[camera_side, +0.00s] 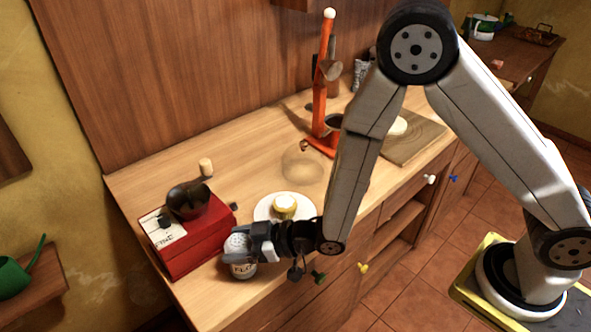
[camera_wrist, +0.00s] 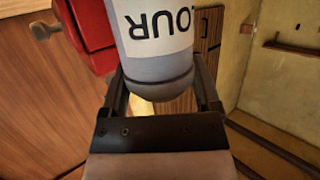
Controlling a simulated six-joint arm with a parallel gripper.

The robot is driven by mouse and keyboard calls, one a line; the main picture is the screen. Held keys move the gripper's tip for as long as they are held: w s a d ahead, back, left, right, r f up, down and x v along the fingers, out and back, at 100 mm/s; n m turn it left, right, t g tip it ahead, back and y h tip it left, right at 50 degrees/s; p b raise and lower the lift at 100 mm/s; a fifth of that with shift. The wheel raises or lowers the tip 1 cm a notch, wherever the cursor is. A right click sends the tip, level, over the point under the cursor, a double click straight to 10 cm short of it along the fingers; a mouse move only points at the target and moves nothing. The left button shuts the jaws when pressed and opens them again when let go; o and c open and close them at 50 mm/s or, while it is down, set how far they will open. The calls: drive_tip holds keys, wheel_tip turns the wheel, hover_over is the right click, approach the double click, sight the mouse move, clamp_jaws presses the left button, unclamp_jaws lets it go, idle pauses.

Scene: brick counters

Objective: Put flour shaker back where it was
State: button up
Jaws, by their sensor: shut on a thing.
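The flour shaker (camera_wrist: 154,42) is a pale cylinder with dark lettering, held between the two fingers of my gripper (camera_wrist: 160,98) in the wrist view. In the side view, my gripper (camera_side: 252,243) is shut on the shaker (camera_side: 240,262) near the counter's front edge, just right of the red machine. The shaker's perforated top shows above the fingers, and part of its body is hidden by them. I cannot tell whether its base touches the counter.
The red machine (camera_side: 196,245) stands close on the left. A white plate (camera_side: 262,211) with a small yellow-and-white item (camera_side: 285,206) lies behind my gripper. A glass dome (camera_side: 303,166), an orange stand (camera_side: 320,100) and a cutting board (camera_side: 415,140) are farther back. The counter's left back is mostly clear.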

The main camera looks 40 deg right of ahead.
drive_tip(key=shift+f, duration=0.4)
drive_tip(key=o, duration=1.2)
drive_tip(key=shift+c, duration=0.2)
drive_tip(key=shift+d+r, duration=0.1)
drive_tip(key=shift+r, duration=0.05)
drive_tip(key=v, duration=0.7)
drive_tip(key=shift+s, duration=0.2)
drive_tip(key=shift+d, duration=0.15)
